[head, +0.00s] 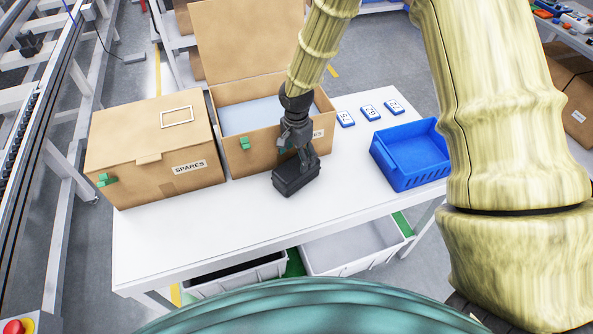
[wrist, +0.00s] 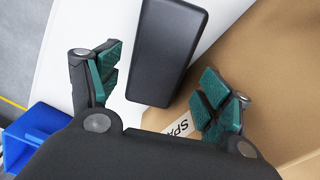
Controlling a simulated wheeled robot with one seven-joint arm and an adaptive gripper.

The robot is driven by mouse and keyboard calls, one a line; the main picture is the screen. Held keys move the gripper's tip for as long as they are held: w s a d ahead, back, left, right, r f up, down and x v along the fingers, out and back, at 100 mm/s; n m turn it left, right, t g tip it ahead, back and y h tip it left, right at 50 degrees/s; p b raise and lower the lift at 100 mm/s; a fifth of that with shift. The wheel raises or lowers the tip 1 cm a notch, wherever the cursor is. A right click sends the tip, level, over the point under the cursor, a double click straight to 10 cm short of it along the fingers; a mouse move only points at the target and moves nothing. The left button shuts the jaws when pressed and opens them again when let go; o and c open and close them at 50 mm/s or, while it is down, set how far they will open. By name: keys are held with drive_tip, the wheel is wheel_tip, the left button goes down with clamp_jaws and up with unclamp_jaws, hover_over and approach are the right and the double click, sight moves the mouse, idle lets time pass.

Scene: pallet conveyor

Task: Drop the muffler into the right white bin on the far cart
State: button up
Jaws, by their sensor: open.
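The muffler appears to be the dark, rounded block (head: 296,177) by the white table's near edge, in front of the open cardboard box. It also shows in the wrist view (wrist: 168,50), long and dark. My gripper (head: 301,153) is over it, fingers pointing down. In the wrist view my gripper (wrist: 163,82) is open, with green pads to either side of the block and visible gaps. The right white bin (head: 352,248) sits low under the tabletop and looks empty in its visible part. The left white bin (head: 240,280) is beside it, mostly hidden by the tabletop.
The open cardboard box (head: 245,92) stands behind my gripper, lid up. A closed box marked SPARES (head: 150,150) is to its left. A blue bin (head: 412,155) and several small blue-edged cards (head: 370,112) are at right. The white tabletop (head: 215,235) is clear in front.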

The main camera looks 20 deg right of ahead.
sight(296, 164)
drive_tip(key=shift+f+p, duration=0.9)
drive_tip(key=shift+f, duration=1.9)
drive_tip(key=c, duration=1.7)
drive_tip(key=shift+r, duration=0.15)
drive_tip(key=shift+s+r+b, duration=0.1)
drive_tip(key=shift+r+b, duration=1.05)
drive_tip(key=shift+r, duration=0.5)
drive_tip(key=s+r+b, duration=0.1)
drive_tip(key=s+b, duration=0.4)
drive_tip(key=s, duration=1.1)
drive_tip(key=shift+d+r, duration=0.25)
drive_tip(key=shift+d, duration=0.2)
